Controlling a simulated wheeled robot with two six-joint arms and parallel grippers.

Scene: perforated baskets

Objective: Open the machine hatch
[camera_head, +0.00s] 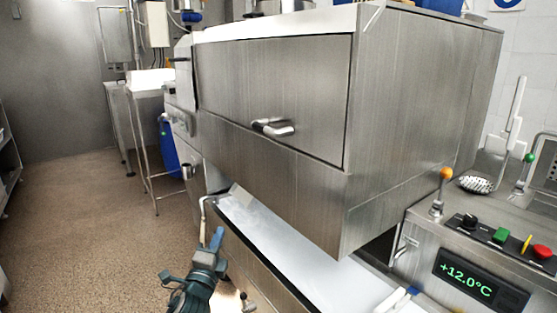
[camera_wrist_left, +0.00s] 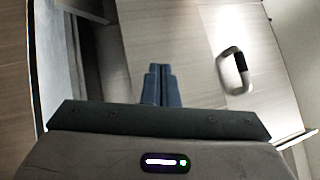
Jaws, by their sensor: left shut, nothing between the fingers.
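The machine hatch (camera_head: 240,85) is a flat steel panel on the front of the large steel machine. It looks closed, flush with the machine front. Its handle (camera_head: 273,127) is a short bent bar near the panel's lower edge, and it also shows in the left wrist view (camera_wrist_left: 222,72). My left gripper (camera_head: 217,238) is below and left of the handle in the head view, apart from it. In the left wrist view its fingers (camera_wrist_left: 160,72) are together and empty, with the handle to their right. My right gripper is not in view.
A white work surface (camera_head: 275,245) runs under the machine. At right, a control panel (camera_head: 470,255) carries buttons, an orange-knobbed lever (camera_head: 445,174) and a display. A rack with a white top (camera_head: 150,80) and a blue barrel (camera_head: 170,150) stand behind left. The brown floor at left is clear.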

